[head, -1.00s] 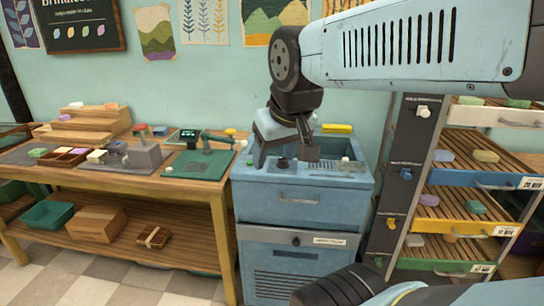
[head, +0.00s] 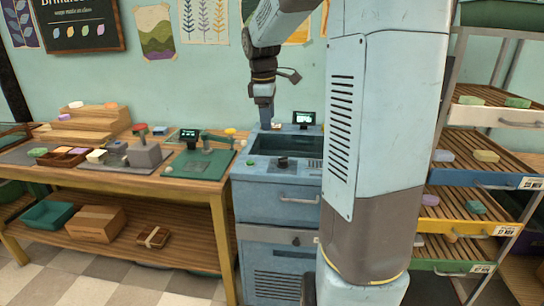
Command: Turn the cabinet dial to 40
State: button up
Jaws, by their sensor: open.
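The blue cabinet (head: 255,204) stands in the middle, with an open basin (head: 285,143) in its top. A small dark round knob (head: 283,162) sits on the top's front ledge, next to a dark grille. Another dark knob (head: 296,241) is on the lower front. I cannot read any scale or number on either knob. My gripper (head: 265,123) points down near the cabinet's back left corner, apart from both knobs. It is open, seen edge-on, and nothing shows between its fingers.
A small lit display (head: 303,118) stands at the cabinet's back. My arm hides the cabinet's right side. A wooden workbench (head: 180,185) with soap tools adjoins on the left; a drying rack (head: 475,180) with soaps is at right.

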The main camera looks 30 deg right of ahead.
aim_at(283, 161)
jog(key=w+d+f+n+g+y, duration=0.1)
jog(key=w+d+f+n, duration=0.4)
jog(key=w+d, duration=0.4)
jog(key=f, duration=1)
jog(key=d+f, duration=0.1)
jog(key=f, duration=0.4)
jog(key=shift+s, duration=0.35)
jog(key=shift+c, duration=0.2)
